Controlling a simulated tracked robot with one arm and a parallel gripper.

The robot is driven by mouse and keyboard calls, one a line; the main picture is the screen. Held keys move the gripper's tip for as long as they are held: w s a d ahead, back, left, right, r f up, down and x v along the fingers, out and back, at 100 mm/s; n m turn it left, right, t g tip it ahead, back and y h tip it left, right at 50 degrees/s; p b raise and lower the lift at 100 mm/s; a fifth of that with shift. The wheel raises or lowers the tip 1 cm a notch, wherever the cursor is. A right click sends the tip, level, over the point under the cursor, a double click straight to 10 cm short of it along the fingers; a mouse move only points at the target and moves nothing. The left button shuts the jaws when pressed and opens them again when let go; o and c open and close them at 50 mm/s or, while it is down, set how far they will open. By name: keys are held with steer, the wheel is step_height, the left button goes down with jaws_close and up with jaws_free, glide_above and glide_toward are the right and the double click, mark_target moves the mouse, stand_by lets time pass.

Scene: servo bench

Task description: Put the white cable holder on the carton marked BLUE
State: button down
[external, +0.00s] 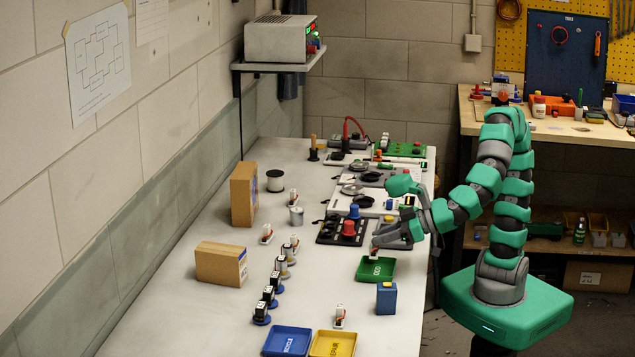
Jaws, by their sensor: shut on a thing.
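My gripper (377,246) is low over the green tray (364,276) at the right side of the bench. It is shut on a small white and reddish piece, which looks like a white cable holder (374,251); whether the piece touches the tray I cannot tell. Similar white pieces with red stand at the left (267,234), near the front (339,316) and close to the upright carton. One brown carton (243,195) stands upright near the wall. Another brown carton (220,264) lies lower, nearer the camera. Both have blue on one side; no word is legible on either.
A blue box (387,299) stands just in front of the green tray. A blue tray (287,341) and a yellow tray (333,344) lie at the front. Several dark servo-like pieces (269,295) form a row between the cartons and the green tray. Dark panels with knobs (342,231) lie behind.

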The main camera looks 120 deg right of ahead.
steer(key=d+r+m+g+h+p, duration=0.15)
steer(key=d+r+p, duration=0.4)
steer(key=d, duration=0.65)
steer(key=d+r+m+g+h+p, duration=0.15)
steer(key=d+r+p, duration=0.4)
steer(key=d, duration=0.65)
steer(key=d+r+m+g+h+p, duration=0.15)
steer(key=d+r+p, duration=0.35)
steer(key=d, duration=0.7)
steer(key=p, duration=0.1)
glide_above(249, 171)
steer(key=shift+a+f+m+g+y, duration=0.15)
steer(key=shift+f+m+y, duration=0.1)
steer(key=shift+f, duration=0.4)
steer(key=shift+a+f+m+g+y, duration=0.1)
steer(key=shift+f+m+y, duration=0.1)
steer(key=shift+f, duration=0.4)
steer(key=shift+f+b, duration=1.15)
steer(key=shift+f, duration=0.6)
steer(key=shift+f, duration=0.1)
steer(key=c, duration=1.2)
jaws_free()
